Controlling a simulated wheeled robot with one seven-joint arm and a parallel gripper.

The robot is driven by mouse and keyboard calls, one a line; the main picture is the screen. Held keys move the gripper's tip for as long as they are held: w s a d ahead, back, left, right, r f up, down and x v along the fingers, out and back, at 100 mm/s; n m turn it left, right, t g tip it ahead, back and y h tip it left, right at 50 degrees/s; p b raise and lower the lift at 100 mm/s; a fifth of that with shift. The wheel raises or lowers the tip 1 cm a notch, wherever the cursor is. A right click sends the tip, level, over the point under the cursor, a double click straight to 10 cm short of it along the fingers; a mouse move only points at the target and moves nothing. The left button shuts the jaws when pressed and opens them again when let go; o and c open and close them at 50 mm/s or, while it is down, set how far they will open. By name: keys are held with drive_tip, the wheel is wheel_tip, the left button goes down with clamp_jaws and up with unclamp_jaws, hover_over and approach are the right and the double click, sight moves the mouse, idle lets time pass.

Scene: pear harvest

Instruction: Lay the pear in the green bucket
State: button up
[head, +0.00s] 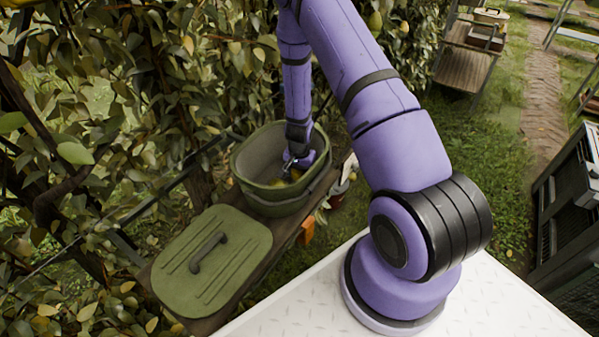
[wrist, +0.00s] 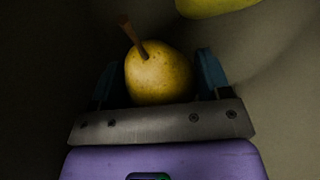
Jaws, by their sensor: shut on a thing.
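The green bucket (head: 258,155) stands open on a narrow wooden plank, left of my arm in the head view. My gripper (head: 289,166) reaches down inside its rim. In the wrist view my gripper (wrist: 160,85) is shut on a yellow pear (wrist: 160,76), with a blue-grey finger on each side and the brown stem pointing up and left. Another yellow fruit (wrist: 217,5) shows in part at the top of the wrist view, apart from the held pear. In the head view the held pear is mostly hidden, and I cannot tell whether it touches the bucket's bottom.
The bucket's green lid (head: 212,258) with a dark handle lies on the plank (head: 297,232) in front of the bucket. Leafy branches (head: 110,80) crowd the left side. A wooden shelf stand (head: 465,68) and a dark crate (head: 570,205) are on the right.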

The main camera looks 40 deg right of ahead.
drive_tip(key=o, duration=1.1)
wheel_tip(320, 180, up, 11)
drive_tip(key=shift+f, duration=0.15)
